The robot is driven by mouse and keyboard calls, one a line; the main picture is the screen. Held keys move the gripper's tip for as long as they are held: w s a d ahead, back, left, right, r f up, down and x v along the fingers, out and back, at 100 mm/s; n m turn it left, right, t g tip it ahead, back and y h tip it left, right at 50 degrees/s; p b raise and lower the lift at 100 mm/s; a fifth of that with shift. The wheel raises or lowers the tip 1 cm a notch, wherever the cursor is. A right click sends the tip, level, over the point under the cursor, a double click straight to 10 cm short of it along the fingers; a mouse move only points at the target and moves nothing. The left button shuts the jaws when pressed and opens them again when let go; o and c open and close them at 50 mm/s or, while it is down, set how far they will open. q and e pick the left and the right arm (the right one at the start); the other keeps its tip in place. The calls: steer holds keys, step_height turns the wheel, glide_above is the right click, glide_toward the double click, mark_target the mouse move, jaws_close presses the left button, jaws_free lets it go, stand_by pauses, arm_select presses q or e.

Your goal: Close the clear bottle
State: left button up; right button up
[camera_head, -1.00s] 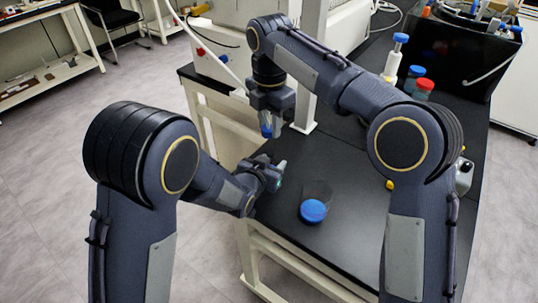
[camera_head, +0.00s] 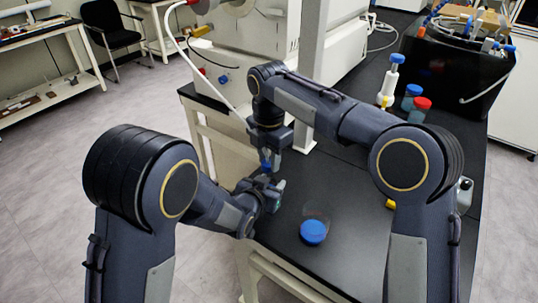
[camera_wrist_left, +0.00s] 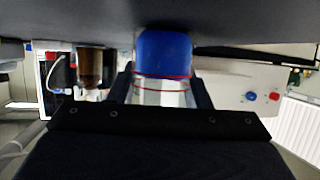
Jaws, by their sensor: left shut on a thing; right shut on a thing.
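My left gripper (camera_head: 272,190) is shut on the clear bottle (camera_wrist_left: 160,96), which stands between its fingers in the left wrist view. A blue cap (camera_wrist_left: 164,52) is directly above the bottle's mouth, with thin red lines at its lower edge. I cannot tell whether it is seated or threaded. My right gripper (camera_head: 268,158) is shut on the blue cap, which shows in the head view (camera_head: 265,168), just above my left gripper. The bottle is mostly hidden in the head view.
A clear container with a blue lid (camera_head: 313,233) is on the black bench (camera_head: 345,262) to the right of my grippers. Bottles with blue (camera_head: 412,92) and red (camera_head: 421,104) caps stand farther back. A white machine (camera_head: 235,78) is behind my grippers.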

steer(key=shift+f, duration=0.6)
steer(key=shift+f, duration=0.6)
steer(key=o, duration=0.9)
steer(key=shift+o, duration=0.2)
steer(key=shift+r, duration=2.3)
steer(key=shift+c, duration=0.3)
